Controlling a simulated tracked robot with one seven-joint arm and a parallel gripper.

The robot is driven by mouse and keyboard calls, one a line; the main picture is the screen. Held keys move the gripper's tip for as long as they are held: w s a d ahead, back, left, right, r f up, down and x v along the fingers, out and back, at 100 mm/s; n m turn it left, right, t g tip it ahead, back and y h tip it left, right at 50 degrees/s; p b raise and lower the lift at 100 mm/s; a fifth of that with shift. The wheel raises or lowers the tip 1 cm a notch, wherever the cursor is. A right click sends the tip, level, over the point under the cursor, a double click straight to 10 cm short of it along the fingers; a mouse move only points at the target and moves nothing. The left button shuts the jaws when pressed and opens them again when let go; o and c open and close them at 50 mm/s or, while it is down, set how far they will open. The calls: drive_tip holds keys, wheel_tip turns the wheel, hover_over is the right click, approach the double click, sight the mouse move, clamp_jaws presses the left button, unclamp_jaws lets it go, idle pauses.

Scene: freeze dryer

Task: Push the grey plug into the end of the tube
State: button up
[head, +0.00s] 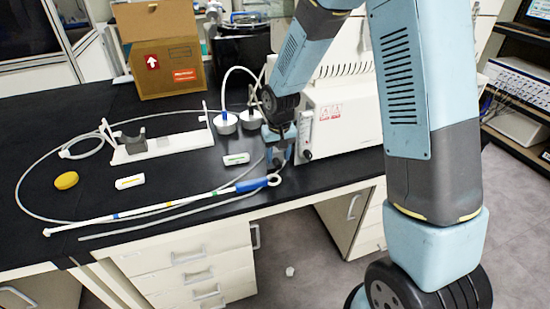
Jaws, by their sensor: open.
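A thin grey tube (19,190) loops over the left of the black bench. A grey length with a free end (82,238) lies along the front edge; I cannot tell whether it is the same tube. A dark grey piece (133,143) sits on a white stand (170,143); I cannot tell whether it is the plug. No other clear grey plug shows on the bench. My gripper (277,162) points down over the bench's right part, near the ring end of a blue-handled white rod (150,210). It is open, with nothing visible held, and the arm partly hides it.
A yellow oval (66,180) and two small white boxes (130,182) (236,159) lie on the bench. A cardboard box (165,65), metal round pieces (225,123) and a white machine (340,120) stand behind. A small white object (290,271) lies on the floor.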

sight(278, 162)
drive_tip(key=shift+w+f, duration=0.15)
drive_tip(key=shift+f, duration=2.2)
drive_tip(key=shift+c, duration=0.3)
clamp_jaws()
drive_tip(key=shift+r, duration=0.1)
drive_tip(key=shift+r, duration=2.95)
